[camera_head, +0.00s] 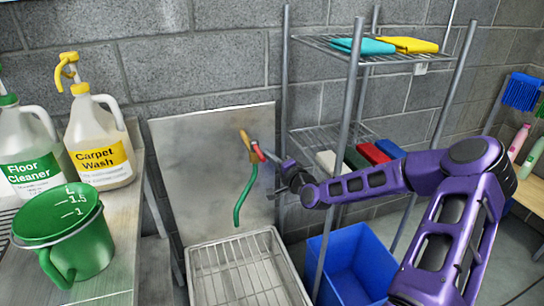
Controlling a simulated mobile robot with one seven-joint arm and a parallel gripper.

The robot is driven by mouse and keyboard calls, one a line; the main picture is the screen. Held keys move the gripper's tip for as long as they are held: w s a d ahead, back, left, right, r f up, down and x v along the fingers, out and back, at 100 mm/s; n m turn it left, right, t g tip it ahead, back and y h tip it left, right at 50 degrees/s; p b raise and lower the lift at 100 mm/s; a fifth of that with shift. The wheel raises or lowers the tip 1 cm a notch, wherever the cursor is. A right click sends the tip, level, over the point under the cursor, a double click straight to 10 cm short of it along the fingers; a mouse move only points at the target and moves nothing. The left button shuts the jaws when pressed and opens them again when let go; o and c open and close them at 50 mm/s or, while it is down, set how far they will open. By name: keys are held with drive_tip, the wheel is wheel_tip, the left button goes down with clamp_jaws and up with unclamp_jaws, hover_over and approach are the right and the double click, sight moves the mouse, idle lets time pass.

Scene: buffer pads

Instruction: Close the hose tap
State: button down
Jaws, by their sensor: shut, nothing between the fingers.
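The hose tap (251,145) is a brass-coloured fitting on the metal wall panel. Its red handle (260,154) sits on its right side. A green hose (245,195) hangs down from the tap. My gripper (279,161), at the end of the purple arm, is just right of the red handle, close to it or touching it; I cannot tell which. The gripper is shut with nothing seen in it. The fingertips are small and partly dark against the rack post behind.
A metal basin with a grate (205,270) stands below the tap. A wire rack (352,100) with folded cloths is behind my gripper. A blue bin (330,270) stands under the arm. Cleaner jugs (98,140) and a green bucket (85,255) stand on the left counter.

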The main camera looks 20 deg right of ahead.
drive_tip(key=shift+s+a+f, duration=0.1)
drive_tip(key=shift+a+f, duration=0.05)
drive_tip(key=shift+a, duration=0.2)
drive_tip(key=p+v, duration=0.1)
drive_tip(key=v, duration=1.6)
drive_tip(key=shift+d+r+p, duration=0.25)
drive_tip(key=shift+d+p, duration=0.1)
drive_tip(key=shift+d, duration=0.05)
